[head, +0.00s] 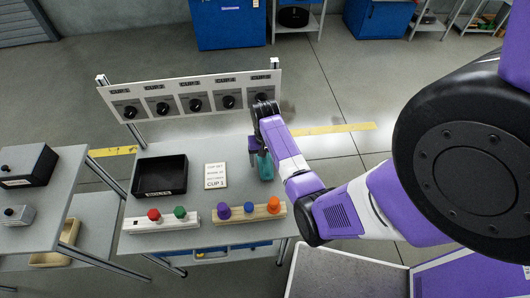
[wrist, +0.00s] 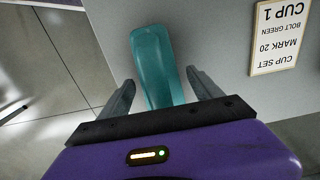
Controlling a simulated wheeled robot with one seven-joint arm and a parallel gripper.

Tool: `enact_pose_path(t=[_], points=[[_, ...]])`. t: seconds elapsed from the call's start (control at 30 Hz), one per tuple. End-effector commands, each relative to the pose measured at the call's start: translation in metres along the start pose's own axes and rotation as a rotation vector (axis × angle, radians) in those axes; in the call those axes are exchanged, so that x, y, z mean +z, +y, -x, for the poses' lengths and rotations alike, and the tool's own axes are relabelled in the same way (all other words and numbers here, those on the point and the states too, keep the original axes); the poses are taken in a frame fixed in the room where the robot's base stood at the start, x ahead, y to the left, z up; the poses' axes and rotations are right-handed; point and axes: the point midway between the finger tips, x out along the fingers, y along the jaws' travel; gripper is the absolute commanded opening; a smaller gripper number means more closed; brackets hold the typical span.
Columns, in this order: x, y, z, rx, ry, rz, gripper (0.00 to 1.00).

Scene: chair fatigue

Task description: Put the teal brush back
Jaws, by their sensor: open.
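The teal brush (head: 264,167) is on the right side of the grey table, partly hidden by my arm in the head view. In the wrist view the teal brush (wrist: 157,68) lies between the two fingers of my gripper (wrist: 160,88). The fingers are apart, with a gap on each side of the brush. In the head view my gripper (head: 255,150) is at the brush, pointing down at the table.
A black tray (head: 160,190) and a card reading CUP 1 (head: 216,176) are on the table (head: 205,160). A panel of black dials (head: 190,93) stands at the back.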

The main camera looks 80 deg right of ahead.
Motion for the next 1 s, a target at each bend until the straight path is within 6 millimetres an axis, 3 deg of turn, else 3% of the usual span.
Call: enact_pose_path(t=[0.53, 0.7, 1.0], points=[[-0.001, -0.001, 0.098, -0.002, 0.004, 0.001, 0.74], [0.000, -0.001, 0.113, -0.001, 0.002, 0.001, 0.74], [0.000, 0.000, 0.116, 0.000, 0.000, 0.001, 0.74]])
